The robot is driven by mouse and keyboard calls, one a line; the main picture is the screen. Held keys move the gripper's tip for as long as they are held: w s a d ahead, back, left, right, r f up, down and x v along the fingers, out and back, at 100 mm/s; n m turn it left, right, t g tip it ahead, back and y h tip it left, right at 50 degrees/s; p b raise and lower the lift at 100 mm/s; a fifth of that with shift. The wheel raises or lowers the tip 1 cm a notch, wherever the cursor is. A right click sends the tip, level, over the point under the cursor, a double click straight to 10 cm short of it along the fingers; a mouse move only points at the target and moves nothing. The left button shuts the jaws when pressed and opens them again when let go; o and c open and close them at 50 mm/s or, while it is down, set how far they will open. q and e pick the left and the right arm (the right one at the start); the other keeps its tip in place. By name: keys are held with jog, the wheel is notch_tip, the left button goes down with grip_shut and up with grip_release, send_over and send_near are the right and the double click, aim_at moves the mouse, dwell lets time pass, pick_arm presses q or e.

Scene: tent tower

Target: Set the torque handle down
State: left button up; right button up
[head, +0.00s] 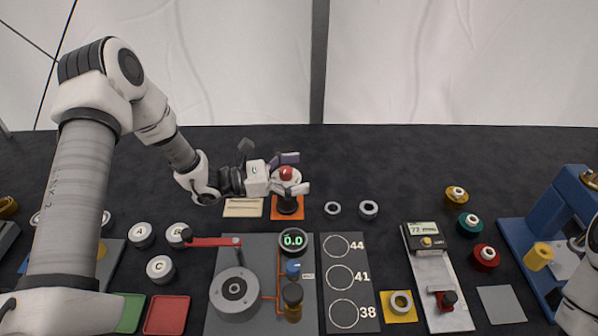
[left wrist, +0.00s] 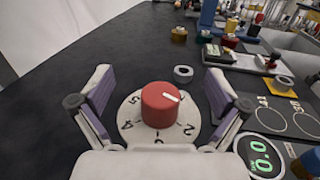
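The torque handle has a red knob (head: 286,173) on a white numbered dial and a black lower part (head: 288,204). It appears upright over the orange square (head: 274,214) at the back of the table. In the left wrist view its red knob (left wrist: 159,104) and white dial (left wrist: 130,128) are between my fingers. My left gripper (head: 290,174) is open around the dial. The left wrist view shows a gap between the dial and each finger (left wrist: 160,100). Contact of the lower part with the square is hard to tell. My right gripper is out of view.
A grey plate with a red lever (head: 210,241) and a round 0.0 display (head: 293,240) lies in front. Two grey rings (head: 368,208) (head: 333,208) are to the right. A cream card (head: 243,208) lies to the left. The dark table behind is clear.

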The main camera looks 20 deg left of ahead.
pick_arm(q)
jog(key=shift+r, duration=0.1)
jog(key=shift+a, duration=0.1)
jog(key=v, duration=1.1)
jog(key=shift+s+a+p, duration=0.3)
